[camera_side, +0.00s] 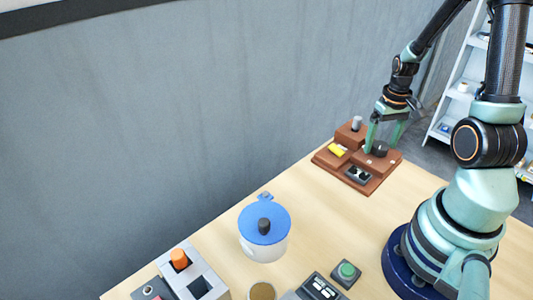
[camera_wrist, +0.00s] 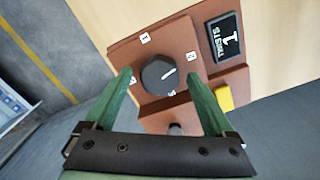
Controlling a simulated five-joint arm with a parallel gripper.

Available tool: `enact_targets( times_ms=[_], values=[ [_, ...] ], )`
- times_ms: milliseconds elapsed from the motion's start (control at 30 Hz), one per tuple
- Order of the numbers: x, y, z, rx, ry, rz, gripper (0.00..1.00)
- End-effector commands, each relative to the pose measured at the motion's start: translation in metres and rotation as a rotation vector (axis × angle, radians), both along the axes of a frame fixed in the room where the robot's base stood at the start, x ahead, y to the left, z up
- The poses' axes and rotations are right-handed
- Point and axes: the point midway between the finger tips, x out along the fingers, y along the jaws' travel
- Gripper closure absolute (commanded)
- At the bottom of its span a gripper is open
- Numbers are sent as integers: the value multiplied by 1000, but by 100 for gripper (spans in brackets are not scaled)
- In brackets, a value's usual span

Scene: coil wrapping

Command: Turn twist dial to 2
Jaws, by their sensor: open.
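The twist dial (camera_wrist: 158,77) is a black faceted knob on a brown board (camera_wrist: 125,55), with a white pointer line angled to the upper right in the wrist view. Small white number labels surround it; the pointer aims roughly at the upper-right label (camera_wrist: 191,56), which is hard to read. A black display (camera_wrist: 228,38) marked TWISTS shows what looks like a 1. My gripper (camera_wrist: 159,75) is open, with one green finger on each side of the dial; contact cannot be told. In the side view the dial (camera_side: 379,148) sits beneath the fingers.
A yellow part (camera_wrist: 224,98) and a grey peg (camera_side: 356,123) stand close by on the board. A blue-lidded pot (camera_side: 264,224), a green button (camera_side: 346,271) and an orange-knobbed unit (camera_side: 179,259) are nearer the side camera. Bare wooden table lies between.

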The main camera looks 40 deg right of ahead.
Motion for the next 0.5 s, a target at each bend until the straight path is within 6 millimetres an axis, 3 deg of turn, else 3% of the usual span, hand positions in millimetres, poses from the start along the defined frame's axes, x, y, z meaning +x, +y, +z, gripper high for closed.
enact_targets(
  times_ms=[300,367,500],
  values=[
    [0,0,-2,0,-1,0,11],
    [0,0,-2,0,-1,0,30],
    [0,0,-2,0,-1,0,84]
  ],
)
